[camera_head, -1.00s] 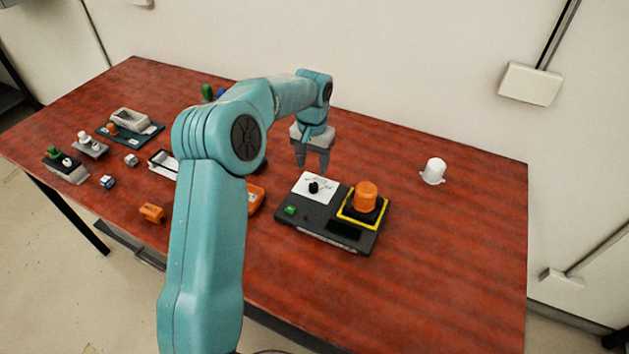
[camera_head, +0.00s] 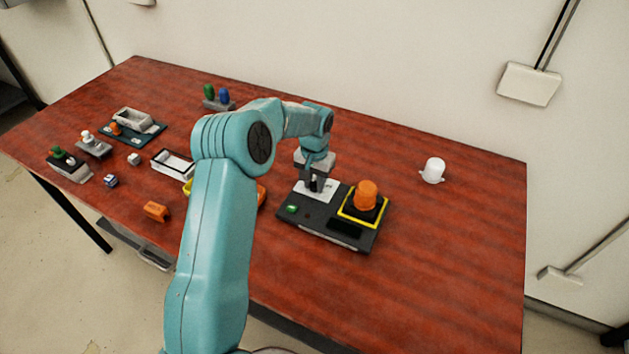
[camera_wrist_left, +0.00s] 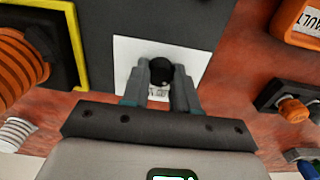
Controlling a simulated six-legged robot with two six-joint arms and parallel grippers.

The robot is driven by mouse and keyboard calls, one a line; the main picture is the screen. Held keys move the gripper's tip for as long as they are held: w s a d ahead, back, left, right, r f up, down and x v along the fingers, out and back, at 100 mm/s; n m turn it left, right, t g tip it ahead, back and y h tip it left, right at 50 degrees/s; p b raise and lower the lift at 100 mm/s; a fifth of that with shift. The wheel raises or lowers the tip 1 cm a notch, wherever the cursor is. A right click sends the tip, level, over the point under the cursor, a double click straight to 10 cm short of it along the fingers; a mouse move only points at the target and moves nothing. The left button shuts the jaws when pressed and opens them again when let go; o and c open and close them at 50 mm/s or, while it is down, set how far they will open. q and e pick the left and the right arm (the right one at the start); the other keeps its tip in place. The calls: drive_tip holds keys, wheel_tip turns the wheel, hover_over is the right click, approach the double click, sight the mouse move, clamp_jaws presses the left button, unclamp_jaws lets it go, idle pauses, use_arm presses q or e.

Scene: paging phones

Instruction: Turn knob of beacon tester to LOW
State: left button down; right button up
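The beacon tester (camera_head: 293,215) is a dark box with a white dial card (camera_head: 330,187), a green button and an orange beacon (camera_head: 367,194) in a yellow-edged square. My left gripper (camera_head: 315,184) points down over the card. In the left wrist view its fingers (camera_wrist_left: 161,78) stand on both sides of the round black knob (camera_wrist_left: 161,69) and look closed against it. The white card (camera_wrist_left: 128,58) shows around the knob, with part of its print behind the fingers. I cannot read the knob's setting. My right gripper is not in view.
A white beacon cap (camera_head: 433,170) stands on the red table at the right. An orange block (camera_head: 156,211), a white tray (camera_head: 173,163) and several small devices lie to the left. My left arm hides part of the table's middle. The table right of the tester is mostly clear.

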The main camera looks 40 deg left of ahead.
sight(314, 184)
use_arm(q)
drive_tip(key=m+b, duration=0.1)
drive_tip(key=m, duration=0.1)
drive_tip(key=shift+m, duration=0.4)
drive_tip(key=shift+r+m, duration=0.1)
drive_tip(key=shift+m, duration=1.5)
drive_tip(key=c, duration=0.9)
unclamp_jaws()
drive_tip(key=shift+o, duration=0.2)
wheel_tip(314, 184, up, 16)
drive_tip(key=shift+r+b, duration=0.2)
drive_tip(key=shift+b, duration=0.2)
